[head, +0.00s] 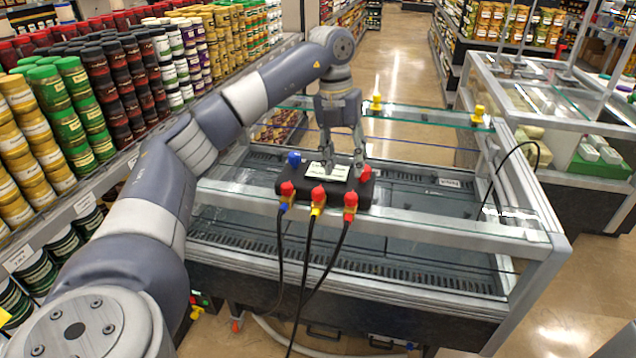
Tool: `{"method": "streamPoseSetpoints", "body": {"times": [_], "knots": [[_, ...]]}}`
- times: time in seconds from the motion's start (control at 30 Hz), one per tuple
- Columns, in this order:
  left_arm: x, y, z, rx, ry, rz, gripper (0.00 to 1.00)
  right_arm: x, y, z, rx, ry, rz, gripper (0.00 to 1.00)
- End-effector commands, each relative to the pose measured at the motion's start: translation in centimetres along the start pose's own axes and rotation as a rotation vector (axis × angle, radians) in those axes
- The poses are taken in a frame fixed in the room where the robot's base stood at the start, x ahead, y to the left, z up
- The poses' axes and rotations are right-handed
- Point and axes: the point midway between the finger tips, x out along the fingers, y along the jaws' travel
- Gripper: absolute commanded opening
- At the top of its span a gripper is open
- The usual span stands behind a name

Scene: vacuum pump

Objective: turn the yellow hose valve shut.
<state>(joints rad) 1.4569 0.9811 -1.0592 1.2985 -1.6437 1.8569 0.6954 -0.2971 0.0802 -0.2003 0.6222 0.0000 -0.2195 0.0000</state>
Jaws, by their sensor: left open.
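A black valve manifold (280,180) with a pale label (327,171) on top rests on the glass-topped case. Three red knobs line its front side, each on a coloured fitting with a hose below. The middle one is the yellow hose valve (317,203), with a red knob over a yellow fitting. My left gripper (342,166) is open, pointing down over the manifold's top behind the front valves, apart from the yellow valve's knob. Whether its fingertips touch the manifold is unclear. My right gripper is out of view.
A blue knob (294,158) and a red knob (365,173) stand at the manifold's back corners. Hoses (309,255) hang over the front glass edge. Shelves of jars (75,105) line the left. The glass right of the manifold is clear.

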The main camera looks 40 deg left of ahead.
Motion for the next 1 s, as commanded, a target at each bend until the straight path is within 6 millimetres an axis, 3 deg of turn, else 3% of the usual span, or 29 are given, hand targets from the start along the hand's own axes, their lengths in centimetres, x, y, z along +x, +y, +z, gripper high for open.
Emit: {"method": "streamPoseSetpoints", "body": {"times": [0.1, 0.27, 0.73, 1.0], "knots": [[-2.7, 3.6, -0.3, -0.074, -0.004, 0.097, 0.43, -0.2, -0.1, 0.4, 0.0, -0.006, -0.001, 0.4], [-3.4, 5.4, -0.6, -0.113, 0.001, 0.145, 0.43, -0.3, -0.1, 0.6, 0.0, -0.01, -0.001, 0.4], [4.3, 6.5, -0.8, -0.111, 0.005, 0.145, 0.43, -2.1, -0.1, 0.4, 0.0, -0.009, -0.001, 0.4], [6.8, 6.8, -0.7, -0.11, 0.001, 0.142, 0.43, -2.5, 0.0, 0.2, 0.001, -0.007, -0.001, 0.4]]}}
